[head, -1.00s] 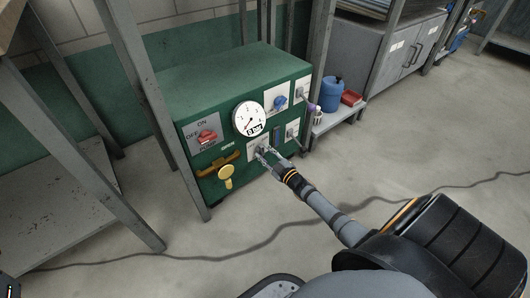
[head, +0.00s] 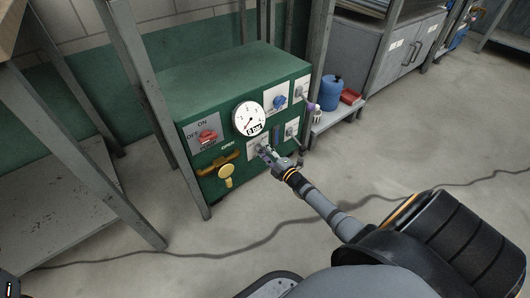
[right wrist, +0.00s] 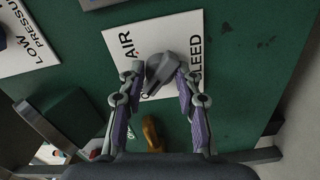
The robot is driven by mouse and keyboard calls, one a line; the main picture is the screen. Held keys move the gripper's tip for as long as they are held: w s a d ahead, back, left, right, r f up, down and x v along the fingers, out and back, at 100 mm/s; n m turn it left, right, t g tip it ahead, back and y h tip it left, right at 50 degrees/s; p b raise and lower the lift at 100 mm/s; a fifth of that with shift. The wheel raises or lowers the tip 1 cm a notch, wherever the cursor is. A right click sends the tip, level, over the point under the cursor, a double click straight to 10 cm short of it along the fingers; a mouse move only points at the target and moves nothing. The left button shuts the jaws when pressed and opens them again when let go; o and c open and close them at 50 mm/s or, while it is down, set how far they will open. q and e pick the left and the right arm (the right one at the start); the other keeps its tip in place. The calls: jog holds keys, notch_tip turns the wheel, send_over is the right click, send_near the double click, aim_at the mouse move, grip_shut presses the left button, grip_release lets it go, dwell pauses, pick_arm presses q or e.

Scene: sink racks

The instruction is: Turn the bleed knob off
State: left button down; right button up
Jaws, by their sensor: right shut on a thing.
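The bleed knob (right wrist: 168,72) is a grey handle on a white plate (right wrist: 115,47) lettered AIR and BLEED in the right wrist view. Its handle sits tilted relative to the plate. My right gripper (right wrist: 160,80) has one finger on each side of the knob and is shut on it. In the head view, my right gripper (head: 266,154) is at the lower front of the green cabinet (head: 235,80), where it largely hides the knob.
A dial gauge (head: 249,118), a red ON/OFF switch (head: 207,135), a yellow handle (head: 227,171) and a blue knob (head: 279,102) share the panel. Grey rack posts (head: 130,70) flank the cabinet. A blue jug (head: 331,93) stands at right. The floor in front is mostly clear.

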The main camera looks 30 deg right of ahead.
dwell(0.6)
jog(key=o, duration=1.1)
jog(key=shift+o, duration=0.2)
jog(key=shift+s, duration=0.1)
jog(key=s+d, duration=0.1)
jog(key=s, duration=1)
jog(key=shift+s, duration=0.4)
